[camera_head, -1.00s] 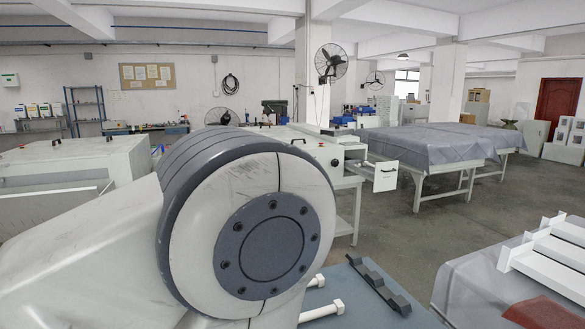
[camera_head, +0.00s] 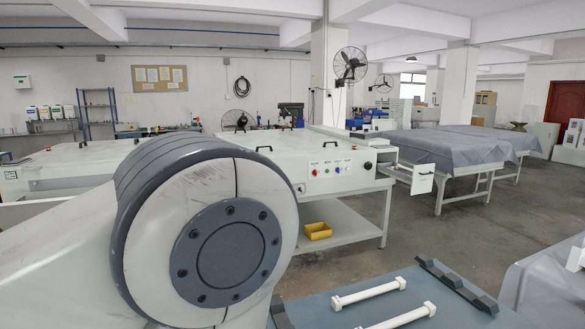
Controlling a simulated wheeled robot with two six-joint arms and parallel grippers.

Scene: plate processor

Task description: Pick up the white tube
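Two white tubes with wider ends lie on a blue-grey surface (camera_head: 330,319) at the bottom of the head view. The farther white tube (camera_head: 369,292) shows in full, lying at a slant. The nearer white tube (camera_head: 402,317) is partly cut off by the bottom edge. A large round joint of my own arm fills the lower left and hides what is behind it. Neither of my grippers shows in the view.
A dark notched rack (camera_head: 455,285) stands right of the tubes, and another dark piece (camera_head: 279,311) left of them. A grey-covered table (camera_head: 545,285) is at the right. Behind are a white machine (camera_head: 330,188) and a yellow bin (camera_head: 317,231).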

